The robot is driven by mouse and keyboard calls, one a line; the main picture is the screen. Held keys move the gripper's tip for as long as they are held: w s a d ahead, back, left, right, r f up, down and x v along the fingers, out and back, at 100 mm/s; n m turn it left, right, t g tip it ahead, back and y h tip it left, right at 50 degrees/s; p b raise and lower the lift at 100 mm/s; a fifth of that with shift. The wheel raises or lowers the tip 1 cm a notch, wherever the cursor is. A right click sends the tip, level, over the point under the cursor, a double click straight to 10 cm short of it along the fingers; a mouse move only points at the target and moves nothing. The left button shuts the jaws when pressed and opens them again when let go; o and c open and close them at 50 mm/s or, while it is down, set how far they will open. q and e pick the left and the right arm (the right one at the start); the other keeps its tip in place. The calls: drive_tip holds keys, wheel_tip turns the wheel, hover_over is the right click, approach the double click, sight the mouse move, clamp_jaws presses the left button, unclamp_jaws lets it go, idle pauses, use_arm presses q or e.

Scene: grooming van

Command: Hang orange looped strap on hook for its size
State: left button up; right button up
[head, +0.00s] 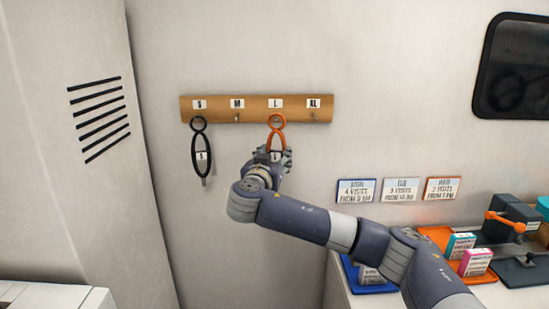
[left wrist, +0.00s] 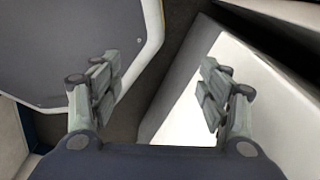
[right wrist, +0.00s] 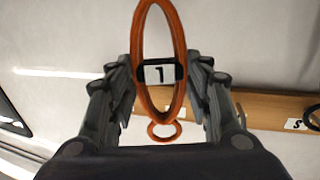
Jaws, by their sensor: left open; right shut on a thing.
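The orange looped strap (head: 276,136) is upright in front of the wooden hook board (head: 257,115), its small top ring over the area below the L label. I cannot tell whether the ring is around the hook. My right gripper (head: 271,156) is shut on the strap's lower part. In the right wrist view the strap (right wrist: 180,45) shows an L tag (right wrist: 160,73) between the fingers (right wrist: 161,80). The board carries labels S, M, L and XL; the M hook (head: 238,119) and XL hook (head: 314,117) look empty. My left gripper (left wrist: 160,95) is open and empty.
A black looped strap (head: 201,154) hangs under the S label. A vented cabinet (head: 90,130) stands at left.

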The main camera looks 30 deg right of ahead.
sight(273, 156)
drive_tip(key=shift+w+d+p, duration=0.15)
drive_tip(key=shift+w+d, duration=0.2)
drive_tip(key=shift+w, duration=0.2)
drive_tip(key=shift+w+d+p, duration=0.15)
drive_tip(key=shift+w+d, duration=0.15)
drive_tip(key=shift+w, duration=0.25)
drive_tip(key=shift+w+d+f, duration=0.1)
drive_tip(key=shift+w+f, duration=0.1)
drive_tip(key=shift+f, duration=0.1)
drive_tip(key=shift+w+d+f+b, duration=0.2)
drive_tip(key=shift+w+f+b, duration=0.15)
drive_tip(key=shift+b, duration=0.7)
drive_tip(key=shift+w+d+b, duration=0.1)
drive_tip(key=shift+b, duration=0.35)
drive_tip(key=o, duration=1.2)
